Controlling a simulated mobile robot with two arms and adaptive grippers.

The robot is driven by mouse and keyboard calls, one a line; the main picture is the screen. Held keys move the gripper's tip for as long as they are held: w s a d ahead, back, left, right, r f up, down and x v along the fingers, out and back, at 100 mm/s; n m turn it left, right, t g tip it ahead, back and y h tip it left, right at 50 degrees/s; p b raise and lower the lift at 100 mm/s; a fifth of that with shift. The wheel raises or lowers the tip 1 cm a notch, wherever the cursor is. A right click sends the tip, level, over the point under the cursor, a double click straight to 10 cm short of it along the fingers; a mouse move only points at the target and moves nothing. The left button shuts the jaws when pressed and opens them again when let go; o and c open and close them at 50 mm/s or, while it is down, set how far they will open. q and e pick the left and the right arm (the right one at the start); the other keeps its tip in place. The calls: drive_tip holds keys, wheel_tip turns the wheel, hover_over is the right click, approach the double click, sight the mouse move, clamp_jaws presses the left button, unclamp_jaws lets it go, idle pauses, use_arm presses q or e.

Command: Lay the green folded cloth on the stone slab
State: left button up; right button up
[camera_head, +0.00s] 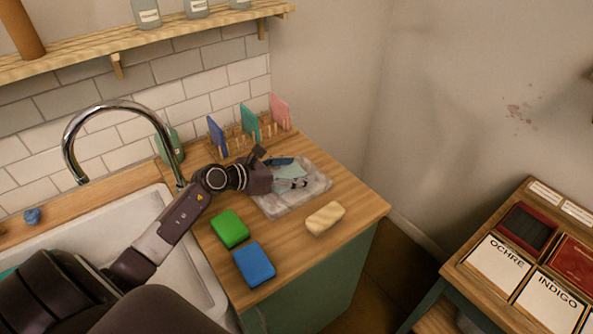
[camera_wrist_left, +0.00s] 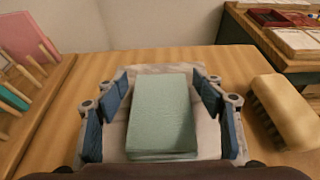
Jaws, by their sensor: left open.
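The pale green folded cloth (camera_wrist_left: 163,110) lies flat on the grey stone slab (camera_wrist_left: 118,133) in the left wrist view. In the head view the cloth (camera_head: 290,184) is partly hidden by my left gripper, and the slab (camera_head: 318,186) sits on the wooden counter. My left gripper (camera_head: 286,170) is over the slab. Its blue-padded fingers are open, one on each side of the cloth, with a gap showing beside it in the left wrist view. My right gripper is not in view.
A pale brush (camera_head: 325,218) lies just right of the slab. A green block (camera_head: 230,229) and a blue block (camera_head: 254,264) lie nearer the front. A peg rack (camera_head: 242,143) holding coloured plates stands behind. The sink and faucet (camera_head: 120,104) are at left.

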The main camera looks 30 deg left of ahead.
sight(275, 173)
use_arm(q)
drive_tip(key=b+v, duration=0.1)
drive_tip(key=v, duration=0.5)
drive_tip(key=shift+s+f, duration=0.1)
drive_tip(key=shift+s+a+r, duration=0.2)
drive_tip(key=shift+s+r, duration=0.1)
drive_tip(key=shift+s, duration=0.1)
